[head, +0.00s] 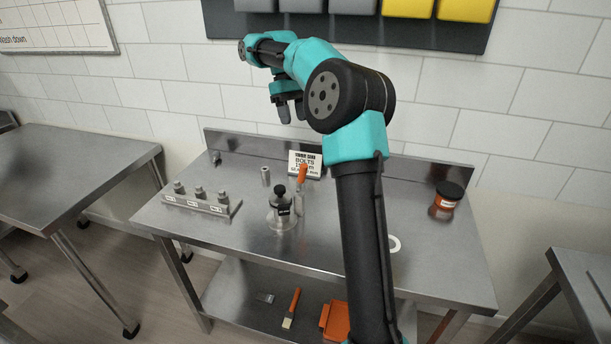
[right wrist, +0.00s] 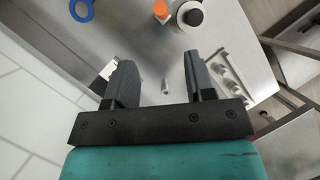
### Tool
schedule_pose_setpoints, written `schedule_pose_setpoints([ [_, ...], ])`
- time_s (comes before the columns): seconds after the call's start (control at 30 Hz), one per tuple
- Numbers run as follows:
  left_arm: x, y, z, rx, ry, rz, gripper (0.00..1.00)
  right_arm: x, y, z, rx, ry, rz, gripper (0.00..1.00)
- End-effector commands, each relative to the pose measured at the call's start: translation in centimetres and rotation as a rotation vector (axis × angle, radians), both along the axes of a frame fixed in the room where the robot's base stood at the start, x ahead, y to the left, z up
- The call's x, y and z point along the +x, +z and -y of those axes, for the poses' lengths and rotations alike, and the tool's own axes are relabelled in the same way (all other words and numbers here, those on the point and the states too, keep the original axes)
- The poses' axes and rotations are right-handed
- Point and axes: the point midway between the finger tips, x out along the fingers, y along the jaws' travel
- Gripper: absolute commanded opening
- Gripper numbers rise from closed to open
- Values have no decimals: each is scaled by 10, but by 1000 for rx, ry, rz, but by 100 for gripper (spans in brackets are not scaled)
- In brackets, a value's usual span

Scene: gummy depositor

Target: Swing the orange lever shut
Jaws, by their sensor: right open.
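The orange lever (head: 303,174) stands steeply upright on the far right side of a small metal depositor with a black knob (head: 283,208), on the steel table. In the right wrist view the orange lever (right wrist: 160,10) shows at the top edge, beside the black-topped depositor (right wrist: 190,16). My right gripper (head: 291,112) is open and empty, high above the back of the table and clear of the lever. Its spread fingers also show in the right wrist view (right wrist: 158,62). My left gripper is not in view.
A block with several metal nozzles (head: 200,201) is at the left. A small metal cylinder (head: 266,176) and a sign (head: 305,160) stand at the back. An orange jar with a black lid (head: 446,201) is at the right. A blue ring (right wrist: 82,10) shows in the wrist view.

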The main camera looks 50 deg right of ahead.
Motion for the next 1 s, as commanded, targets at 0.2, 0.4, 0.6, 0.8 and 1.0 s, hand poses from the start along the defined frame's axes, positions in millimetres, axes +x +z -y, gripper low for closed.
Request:
schedule_pose_setpoints([
  [0.2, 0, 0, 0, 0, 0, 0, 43, 1, -1, -1, 0, 0, 0, 50],
  [0.4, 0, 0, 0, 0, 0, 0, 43, -1, -7, -2, 0, 0, -1, 50],
  [0.6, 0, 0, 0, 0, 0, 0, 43, -8, -23, -4, 0, 0, -1, 50],
  [0.8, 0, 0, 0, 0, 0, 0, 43, -18, -48, -8, 0, -1, -2, 50],
  [1.0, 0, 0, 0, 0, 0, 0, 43, -29, -76, -12, 0, -1, -2, 50],
])
